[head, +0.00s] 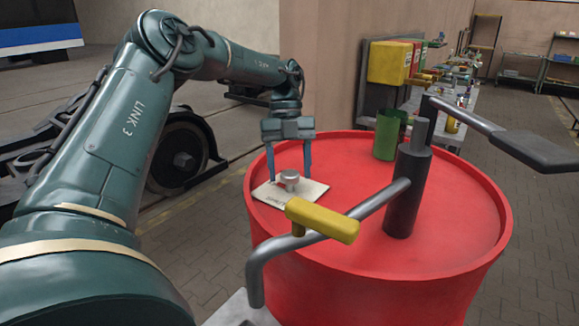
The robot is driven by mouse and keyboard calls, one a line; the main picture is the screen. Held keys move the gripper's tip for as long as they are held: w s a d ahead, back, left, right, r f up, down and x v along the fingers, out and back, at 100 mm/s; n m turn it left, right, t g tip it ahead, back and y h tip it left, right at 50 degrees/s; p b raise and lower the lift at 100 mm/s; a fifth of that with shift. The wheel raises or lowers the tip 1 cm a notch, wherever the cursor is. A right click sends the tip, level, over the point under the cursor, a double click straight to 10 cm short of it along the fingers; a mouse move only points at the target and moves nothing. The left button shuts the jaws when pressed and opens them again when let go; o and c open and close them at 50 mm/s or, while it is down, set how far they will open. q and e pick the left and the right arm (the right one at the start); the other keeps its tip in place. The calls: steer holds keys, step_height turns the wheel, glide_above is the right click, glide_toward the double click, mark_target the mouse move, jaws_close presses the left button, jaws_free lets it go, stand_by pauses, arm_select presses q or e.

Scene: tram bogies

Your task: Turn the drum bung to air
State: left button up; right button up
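The drum bung (290,174) is a small grey metal knob on a cream plate (312,192) with partly hidden lettering. The plate lies on the left part of the top of a large red drum (455,215). My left gripper (289,178) points down at the bung with its two blue fingers apart. One finger shows on each side of the knob, with a small gap in the picture. Depth is hard to judge, so I cannot tell whether they straddle it exactly. The lettering's position pointer cannot be read. My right gripper is not in view.
A dark pump post (406,190) stands on the drum, with a bent grey pipe, a yellow grip (322,220) close in front of the plate, and a flat dark handle (538,150). A green can (387,135) stands at the drum's back. A cluttered bench is behind.

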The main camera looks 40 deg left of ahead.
arm_select(q)
steer(key=shift+a+r, duration=0.1)
steer(key=shift+r, duration=0.15)
steer(key=p+v, duration=0.4)
steer(key=v, duration=0.7)
steer(key=shift+r, duration=0.25)
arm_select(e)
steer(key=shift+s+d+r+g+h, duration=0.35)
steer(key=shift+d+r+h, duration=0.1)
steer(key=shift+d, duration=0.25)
arm_select(q)
steer(key=shift+w+a, duration=0.1)
steer(key=shift+w, duration=0.05)
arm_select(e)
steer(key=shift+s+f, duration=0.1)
